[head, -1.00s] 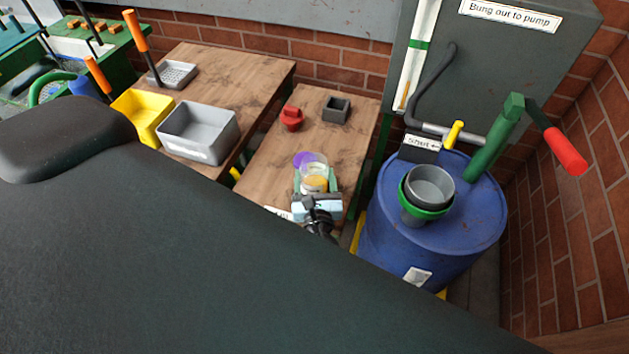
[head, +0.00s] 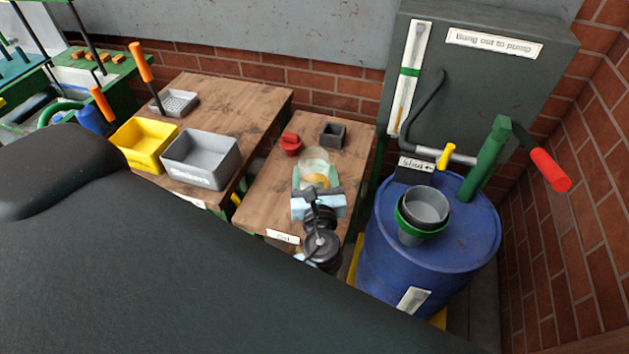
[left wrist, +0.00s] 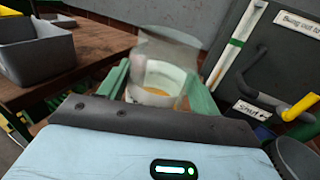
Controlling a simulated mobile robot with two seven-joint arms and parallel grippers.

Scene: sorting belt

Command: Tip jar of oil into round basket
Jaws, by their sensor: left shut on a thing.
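The jar of oil (head: 314,160) is clear, with amber oil low inside. It is between the green fingers of my left gripper (head: 317,180), which is shut on it, over the small wooden table. In the left wrist view the jar (left wrist: 160,82) shows between the green fingers (left wrist: 158,92), its lower part hidden by the gripper body. I cannot tell its exact tilt or height. The round basket (head: 427,207) is grey and sits in a green ring on top of the blue drum, to the right of the gripper and apart from it. My right gripper is not in view.
The blue drum (head: 440,250) has a green pump handle with a red grip (head: 550,170) and a yellow-handled valve (head: 446,157) near the basket. A red object (head: 291,144) and a dark square box (head: 333,134) stand at the table's back. Yellow (head: 143,140) and grey (head: 200,160) bins stand left.

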